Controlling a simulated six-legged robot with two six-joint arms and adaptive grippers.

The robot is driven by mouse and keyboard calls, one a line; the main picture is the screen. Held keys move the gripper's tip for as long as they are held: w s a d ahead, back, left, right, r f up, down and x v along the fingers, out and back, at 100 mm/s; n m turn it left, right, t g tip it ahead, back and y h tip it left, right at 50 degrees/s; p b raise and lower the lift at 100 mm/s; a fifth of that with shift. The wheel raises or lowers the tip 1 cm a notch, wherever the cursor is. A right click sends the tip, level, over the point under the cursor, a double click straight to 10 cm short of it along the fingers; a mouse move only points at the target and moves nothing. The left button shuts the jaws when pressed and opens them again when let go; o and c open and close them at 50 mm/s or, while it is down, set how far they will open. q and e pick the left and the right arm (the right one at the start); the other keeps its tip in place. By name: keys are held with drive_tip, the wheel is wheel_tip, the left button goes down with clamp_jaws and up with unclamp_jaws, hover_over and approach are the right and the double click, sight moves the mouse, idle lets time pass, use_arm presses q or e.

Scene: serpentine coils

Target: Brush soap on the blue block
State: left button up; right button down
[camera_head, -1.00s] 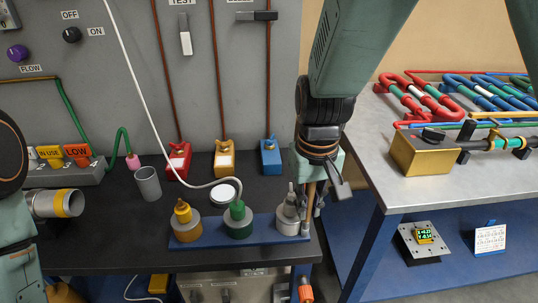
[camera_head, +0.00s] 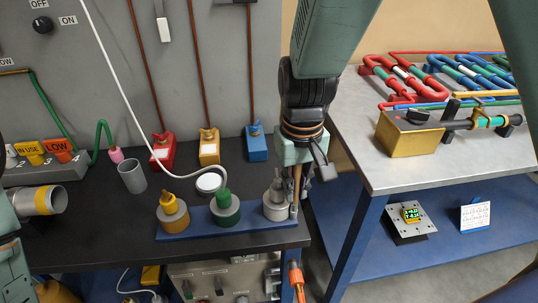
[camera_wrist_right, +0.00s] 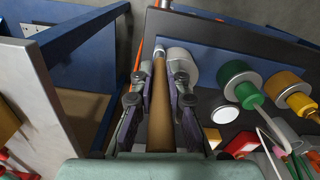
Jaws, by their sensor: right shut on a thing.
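The blue block (camera_head: 257,148) stands at the back of the black table, at the foot of a brown pipe, right of a yellow and a red block. My right gripper (camera_head: 298,178) is at the table's right end, beside the grey pot (camera_head: 276,206), and apart from the blue block. It is shut on a brown-handled brush, whose handle (camera_wrist_right: 160,100) runs between the fingers in the right wrist view. The brush's bristles cannot be made out. A small white round dish (camera_head: 209,183), possibly the soap, sits behind the blue rack. My left gripper is not in view.
The blue rack (camera_head: 190,231) holds brown, green and grey pots along the table front. A white hose (camera_head: 122,95) runs down to the green pot. A grey cup (camera_head: 132,177) stands to the left. A gap separates the metal-topped bench (camera_head: 380,165).

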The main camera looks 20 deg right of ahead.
sight(296, 168)
drive_tip(key=shift+w, duration=0.1)
drive_tip(key=shift+w+r+p, duration=0.25)
drive_tip(key=shift+r+p, duration=0.75)
drive_tip(key=shift+p, duration=0.1)
wheel_tip(296, 168, up, 2)
drive_tip(key=shift+s+a+r+p, duration=0.1)
drive_tip(key=shift+r+p, duration=0.15)
drive_tip(key=shift+p, duration=0.85)
drive_tip(key=shift+r+p, duration=0.25)
drive_tip(key=shift+p, duration=0.15)
drive_tip(key=shift+r, duration=0.1)
